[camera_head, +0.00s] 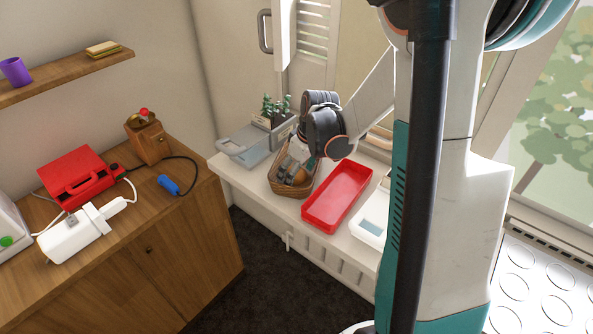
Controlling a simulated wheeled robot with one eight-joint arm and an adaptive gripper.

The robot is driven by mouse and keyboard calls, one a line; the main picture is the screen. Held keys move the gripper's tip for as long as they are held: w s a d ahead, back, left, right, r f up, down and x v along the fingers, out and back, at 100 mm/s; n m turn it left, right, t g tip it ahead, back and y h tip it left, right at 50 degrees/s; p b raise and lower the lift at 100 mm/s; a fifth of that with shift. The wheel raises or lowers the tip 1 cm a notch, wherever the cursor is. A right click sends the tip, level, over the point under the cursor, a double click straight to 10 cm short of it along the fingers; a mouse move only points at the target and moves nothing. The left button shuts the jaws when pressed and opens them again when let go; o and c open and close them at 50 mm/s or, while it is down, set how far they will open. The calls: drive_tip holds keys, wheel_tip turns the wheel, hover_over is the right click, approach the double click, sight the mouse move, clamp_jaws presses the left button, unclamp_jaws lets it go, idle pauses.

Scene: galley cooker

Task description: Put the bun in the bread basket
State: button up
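The bread basket (309,188) is a brown woven basket on the white counter, left of a red tray. My gripper (288,174) points down into the basket from above, at the end of my arm. A rounded orange-brown thing, which looks like the bun (301,175), shows inside the basket right beside the gripper's fingers. The fingers are small and dark here and partly cover the basket's inside. I cannot tell whether they are apart or closed on the bun.
A red tray (337,196) and a white tub (368,234) stand right of the basket. A grey tray (240,147) and potted plants (275,112) stand behind it. A wooden cabinet (170,272) with a red case (80,178) is at left.

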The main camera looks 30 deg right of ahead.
drive_tip(key=p+v, duration=0.4)
drive_tip(key=v, duration=0.8)
drive_tip(key=shift+r, duration=0.2)
drive_tip(key=w+a+r+t+h+p, duration=0.1)
drive_tip(key=w+a+r+t+h, duration=0.2)
drive_tip(key=a+r, duration=0.7)
drive_tip(key=s+a+f+m+y+b, duration=0.1)
drive_tip(key=s+a+m, duration=0.1)
drive_tip(key=s, duration=0.7)
drive_tip(key=s+a+f+m+t+b, duration=0.1)
drive_tip(key=s+a, duration=0.2)
drive_tip(key=s, duration=0.5)
drive_tip(key=shift+s+a+f+m+y, duration=0.15)
drive_tip(key=shift+s+f+m+y, duration=0.05)
drive_tip(key=shift+s+m+y, duration=0.2)
